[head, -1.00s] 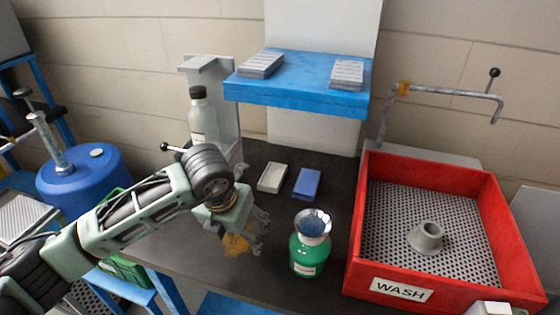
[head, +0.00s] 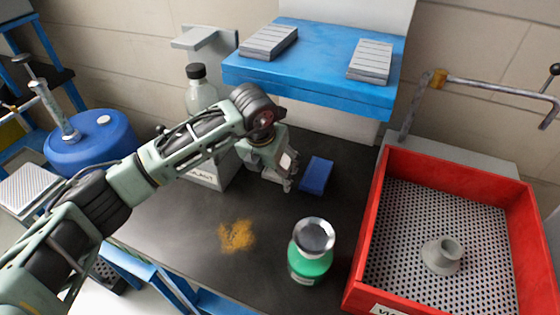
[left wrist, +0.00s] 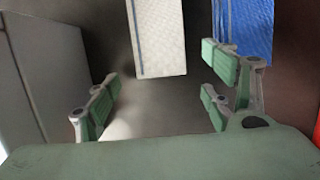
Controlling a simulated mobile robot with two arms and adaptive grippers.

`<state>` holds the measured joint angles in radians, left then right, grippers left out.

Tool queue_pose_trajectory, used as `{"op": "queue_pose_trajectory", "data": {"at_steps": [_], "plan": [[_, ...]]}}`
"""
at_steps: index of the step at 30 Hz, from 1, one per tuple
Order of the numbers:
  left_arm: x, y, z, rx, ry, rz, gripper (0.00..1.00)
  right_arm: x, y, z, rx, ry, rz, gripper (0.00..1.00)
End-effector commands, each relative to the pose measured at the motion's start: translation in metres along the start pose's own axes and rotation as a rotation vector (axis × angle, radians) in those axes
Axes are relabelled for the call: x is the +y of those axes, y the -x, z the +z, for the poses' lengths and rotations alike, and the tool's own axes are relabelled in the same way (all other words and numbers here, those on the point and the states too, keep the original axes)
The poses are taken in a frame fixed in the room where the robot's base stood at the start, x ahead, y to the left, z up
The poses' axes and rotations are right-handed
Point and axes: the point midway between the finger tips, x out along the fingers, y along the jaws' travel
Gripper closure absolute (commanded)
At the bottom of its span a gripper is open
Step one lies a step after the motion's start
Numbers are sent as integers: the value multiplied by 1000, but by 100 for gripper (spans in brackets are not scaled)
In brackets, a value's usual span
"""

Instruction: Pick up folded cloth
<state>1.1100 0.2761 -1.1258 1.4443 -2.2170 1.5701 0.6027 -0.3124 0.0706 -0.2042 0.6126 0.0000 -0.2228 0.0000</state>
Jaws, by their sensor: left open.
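A white folded cloth (left wrist: 160,38) with a blue stripe lies on the dark bench ahead of my left gripper (left wrist: 160,98), roughly centred between the fingers in the left wrist view. In the head view the gripper (head: 282,178) covers most of this cloth. A blue folded cloth (head: 316,176) lies just to its right; it also shows in the left wrist view (left wrist: 244,30), partly behind the right fingers. The left gripper is open and empty, low over the bench. My right gripper is not in view.
A green bottle with a metal funnel cup (head: 314,236) stands near the front. A red wash tray (head: 368,225) is at the right. A blue shelf (head: 310,75) overhangs the back, and a grey bottle (head: 200,92) stands at left. Orange powder (head: 237,235) lies on open bench.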

Motion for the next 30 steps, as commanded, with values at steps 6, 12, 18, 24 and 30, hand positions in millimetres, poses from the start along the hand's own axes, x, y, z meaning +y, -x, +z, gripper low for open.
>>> {"op": "queue_pose_trajectory", "data": {"at_steps": [6,12,18,24,30], "plan": [[0,-2,9,0,0,0,25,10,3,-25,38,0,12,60],[-1,-7,31,1,0,0,25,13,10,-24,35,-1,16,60],[-1,-13,50,1,0,-1,25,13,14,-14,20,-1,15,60],[-1,-25,50,1,-1,-1,25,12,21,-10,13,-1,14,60],[0,-26,50,0,-1,-1,25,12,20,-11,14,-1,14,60]]}}
